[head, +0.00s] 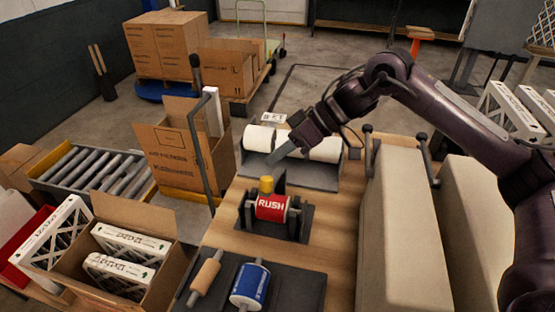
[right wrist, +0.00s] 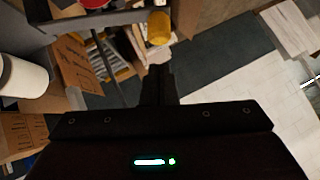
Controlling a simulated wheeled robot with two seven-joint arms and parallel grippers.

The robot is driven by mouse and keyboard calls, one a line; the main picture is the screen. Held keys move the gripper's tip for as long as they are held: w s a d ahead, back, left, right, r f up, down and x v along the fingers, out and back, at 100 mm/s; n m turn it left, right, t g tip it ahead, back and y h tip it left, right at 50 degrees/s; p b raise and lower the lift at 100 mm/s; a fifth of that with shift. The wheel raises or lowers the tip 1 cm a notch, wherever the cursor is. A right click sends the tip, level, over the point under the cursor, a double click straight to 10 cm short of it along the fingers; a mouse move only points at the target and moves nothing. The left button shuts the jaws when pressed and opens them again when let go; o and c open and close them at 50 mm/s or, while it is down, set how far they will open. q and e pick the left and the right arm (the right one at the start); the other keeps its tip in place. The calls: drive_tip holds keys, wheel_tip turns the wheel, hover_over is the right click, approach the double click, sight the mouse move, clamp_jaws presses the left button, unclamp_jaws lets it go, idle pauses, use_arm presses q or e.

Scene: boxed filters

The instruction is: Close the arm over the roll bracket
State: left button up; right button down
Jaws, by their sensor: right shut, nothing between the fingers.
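The roll bracket (head: 246,222) is a black holder on the wooden bench with a red roll marked RUSH (head: 272,208) in it. A yellow cylindrical knob (head: 266,185) stands above the roll, by a dark upright piece that looks like the bracket's arm. How far that arm is raised is hard to tell. The yellow knob also shows at the top of the right wrist view (right wrist: 159,28). My right gripper (head: 274,158) is shut and empty, just above and behind the knob, apparently apart from it. My left gripper is not in view.
White rolls (head: 324,148) lie in a grey holder behind the bracket. A dark mat with a blue roll (head: 250,284) and a tan roll (head: 206,274) lies in front. A long beige block (head: 402,240) stands right; an open carton of filters (head: 118,262) is left.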

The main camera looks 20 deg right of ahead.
drive_tip(key=shift+s+a+f, duration=0.1)
drive_tip(key=shift+s+f, duration=0.15)
drive_tip(key=shift+f, duration=0.3)
drive_tip(key=shift+s+a+f, duration=0.1)
drive_tip(key=shift+s+f, duration=0.1)
drive_tip(key=shift+f, duration=0.35)
drive_tip(key=s+a+f+n+t+h+b, duration=0.1)
drive_tip(key=s+a+f, duration=0.1)
drive_tip(key=f, duration=0.4)
drive_tip(key=shift+s+t+b, duration=0.3)
drive_tip(key=shift+s, duration=0.45)
drive_tip(key=shift+a, duration=0.15)
